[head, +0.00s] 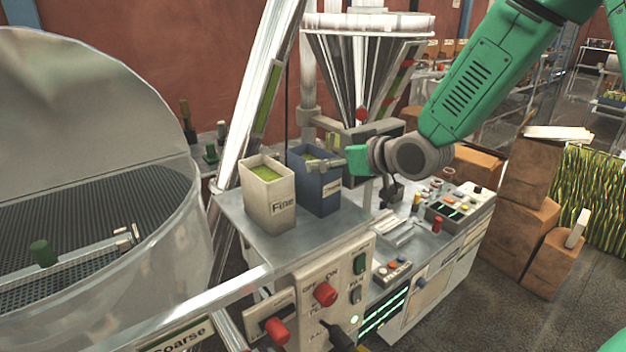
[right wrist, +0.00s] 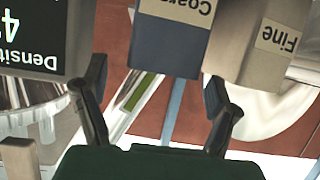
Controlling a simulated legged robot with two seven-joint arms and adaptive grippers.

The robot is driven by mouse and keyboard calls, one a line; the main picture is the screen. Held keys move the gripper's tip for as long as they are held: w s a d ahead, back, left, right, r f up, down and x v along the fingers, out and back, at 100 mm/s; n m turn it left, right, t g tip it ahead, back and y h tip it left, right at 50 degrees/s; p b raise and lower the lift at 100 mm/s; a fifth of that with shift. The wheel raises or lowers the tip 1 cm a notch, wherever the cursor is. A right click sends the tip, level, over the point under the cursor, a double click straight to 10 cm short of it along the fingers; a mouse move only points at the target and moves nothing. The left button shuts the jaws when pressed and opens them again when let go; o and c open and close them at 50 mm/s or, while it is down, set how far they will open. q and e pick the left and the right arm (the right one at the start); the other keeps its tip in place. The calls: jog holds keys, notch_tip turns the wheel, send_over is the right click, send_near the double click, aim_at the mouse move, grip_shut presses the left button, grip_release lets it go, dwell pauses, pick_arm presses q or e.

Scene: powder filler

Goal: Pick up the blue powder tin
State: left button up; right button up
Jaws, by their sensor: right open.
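The blue powder tin (head: 322,193) stands upright on the metal ledge, with green powder at its open top. In the right wrist view the blue tin (right wrist: 168,42) appears upside down with a "Coarse" label, lying ahead between the fingertips. My right gripper (head: 322,163) comes in from the right at the height of the tin's upper part and hides some of it. In the right wrist view the right gripper (right wrist: 155,78) is open, its fingers spread wide. I cannot tell whether a finger touches the tin. My left gripper is not in view.
A cream tin labelled "Fine" (head: 268,200) stands close to the left of the blue one. A hopper (head: 365,65) rises behind. A control panel with red knobs (head: 325,293) is in front. A large round sieve drum (head: 100,170) fills the left. A dark "Density" display (right wrist: 35,40) shows in the wrist view.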

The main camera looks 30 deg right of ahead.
jog(key=shift+w+a+f, duration=0.15)
jog(key=shift+w+a, duration=0.05)
jog(key=shift+w, duration=0.15)
jog(key=p+x, duration=0.1)
jog(key=x, duration=0.3)
jog(key=shift+w+d+f, duration=0.1)
jog(key=shift+d+f, duration=0.05)
jog(key=shift+c, duration=0.8)
jog(key=c, duration=1.6)
